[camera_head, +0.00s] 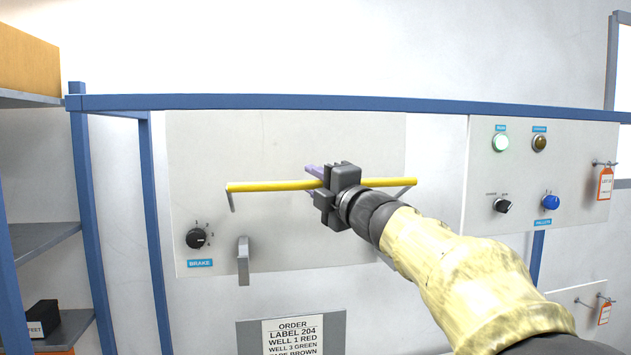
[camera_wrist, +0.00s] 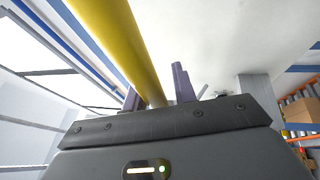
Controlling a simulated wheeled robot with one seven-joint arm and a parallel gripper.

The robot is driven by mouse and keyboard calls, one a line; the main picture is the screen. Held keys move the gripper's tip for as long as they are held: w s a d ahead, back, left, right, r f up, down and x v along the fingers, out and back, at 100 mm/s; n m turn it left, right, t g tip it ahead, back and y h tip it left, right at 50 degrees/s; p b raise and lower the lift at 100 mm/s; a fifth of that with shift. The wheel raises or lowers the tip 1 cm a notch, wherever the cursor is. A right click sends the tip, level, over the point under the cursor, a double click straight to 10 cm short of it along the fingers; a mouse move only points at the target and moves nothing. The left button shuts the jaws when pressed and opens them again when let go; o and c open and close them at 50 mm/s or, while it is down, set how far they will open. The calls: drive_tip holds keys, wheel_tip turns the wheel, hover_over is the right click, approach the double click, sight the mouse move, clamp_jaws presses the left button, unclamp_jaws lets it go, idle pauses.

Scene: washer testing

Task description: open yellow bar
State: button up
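The yellow bar (camera_head: 265,186) is a long, roughly level handle on grey brackets in front of a pale panel. My gripper (camera_head: 314,171) is at the bar's middle and hides part of it. One purple finger shows at the bar in the head view. In the wrist view, the bar (camera_wrist: 118,42) runs down from the top towards the space between the two purple fingers (camera_wrist: 157,88). The fingers stand apart, with a visible gap beside the bar, so the gripper looks open. Exact contact is hidden.
A panel (camera_head: 190,140) in a blue frame (camera_head: 300,102) carries a BRAKE knob (camera_head: 196,238) and a grey lever (camera_head: 243,262) below the bar. A control panel (camera_head: 575,155) with lamps and knobs is at the right. Shelves (camera_head: 40,238) stand at the left.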

drive_tip(key=shift+o, duration=0.8)
drive_tip(key=shift+w+f, duration=0.1)
drive_tip(key=shift+w, duration=0.2)
drive_tip(key=shift+s+d, duration=0.1)
drive_tip(key=shift+s, duration=0.3)
drive_tip(key=shift+s+d+b, duration=0.2)
drive_tip(key=shift+s+b, duration=0.05)
drive_tip(key=shift+b, duration=0.2)
drive_tip(key=b+v, duration=0.6)
drive_tip(key=v, duration=1)
drive_tip(key=shift+d, duration=0.15)
drive_tip(key=shift+f, duration=0.15)
